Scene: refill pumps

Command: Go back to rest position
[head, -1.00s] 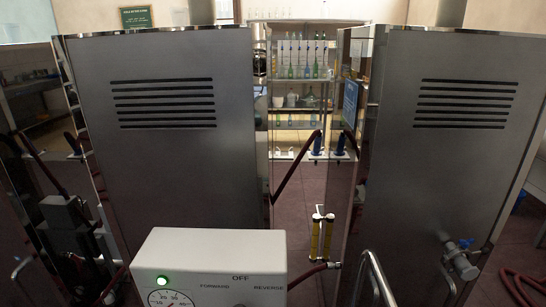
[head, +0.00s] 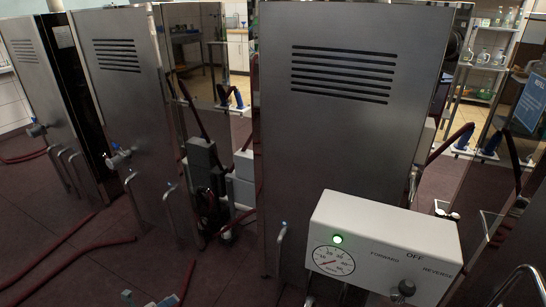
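Neither of my grippers is clearly visible in the head view. A tall grey metal pump cabinet (head: 345,150) with vent slots stands in front of me. A white control box (head: 385,245) is at its lower right. The box has a round gauge (head: 333,262), a lit green light (head: 337,239) and a dark knob (head: 403,290) under the word OFF. Small grey-blue parts (head: 165,301) show at the bottom edge, too cut off to identify.
More grey cabinets stand to the left (head: 125,110) and far left (head: 50,90), with blue-handled valves (head: 118,155). Red hoses (head: 75,268) lie on the dark red floor (head: 165,250). Shelves with bottles (head: 490,50) are at the back right. The left floor is mostly open.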

